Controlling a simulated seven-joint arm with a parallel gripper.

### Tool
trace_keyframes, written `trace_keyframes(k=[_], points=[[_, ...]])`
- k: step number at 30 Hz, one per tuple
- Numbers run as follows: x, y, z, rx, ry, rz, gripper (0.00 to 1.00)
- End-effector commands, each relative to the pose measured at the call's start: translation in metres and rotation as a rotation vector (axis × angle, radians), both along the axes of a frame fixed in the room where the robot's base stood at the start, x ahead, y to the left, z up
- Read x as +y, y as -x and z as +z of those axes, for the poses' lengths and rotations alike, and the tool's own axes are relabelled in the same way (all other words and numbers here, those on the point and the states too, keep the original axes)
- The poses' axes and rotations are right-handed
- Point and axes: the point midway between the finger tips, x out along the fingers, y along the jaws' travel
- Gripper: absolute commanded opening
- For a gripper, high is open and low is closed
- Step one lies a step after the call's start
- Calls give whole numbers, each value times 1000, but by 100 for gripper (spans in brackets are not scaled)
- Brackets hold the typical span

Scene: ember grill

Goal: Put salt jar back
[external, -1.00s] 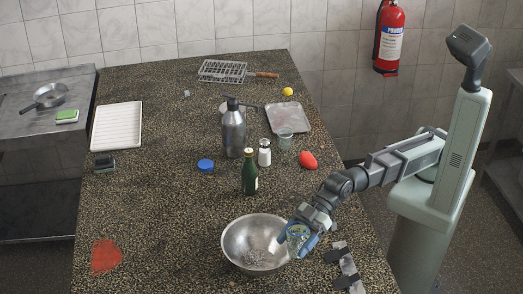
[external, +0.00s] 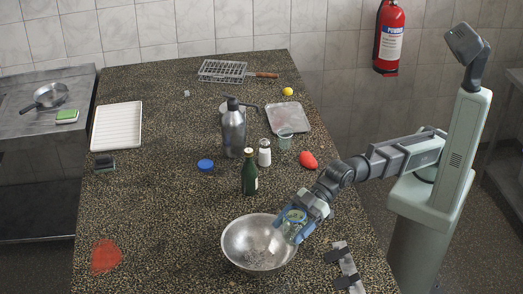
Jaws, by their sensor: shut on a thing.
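My gripper (external: 298,219) is shut on a clear jar with a yellow-green label, which I take to be the salt jar (external: 294,221). The fingers hide part of it. It is held at the right rim of the metal bowl (external: 236,236). I cannot tell whether it touches the rim. White grains (external: 258,257) lie in the bottom of the bowl. A round blue lid (external: 205,165) lies on the dark speckled counter, left of the bottles.
A green bottle (external: 249,173), a white shaker (external: 264,154), a steel flask (external: 234,132), a glass (external: 284,140) and a red item (external: 308,160) stand behind the bowl. A white tray (external: 117,127) is at left.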

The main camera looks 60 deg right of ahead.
Motion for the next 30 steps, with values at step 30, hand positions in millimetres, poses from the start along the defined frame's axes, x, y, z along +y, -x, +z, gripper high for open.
trace_keyframes(k=[30], points=[[-92, -342, -1, 2, 5, -755, 33]])
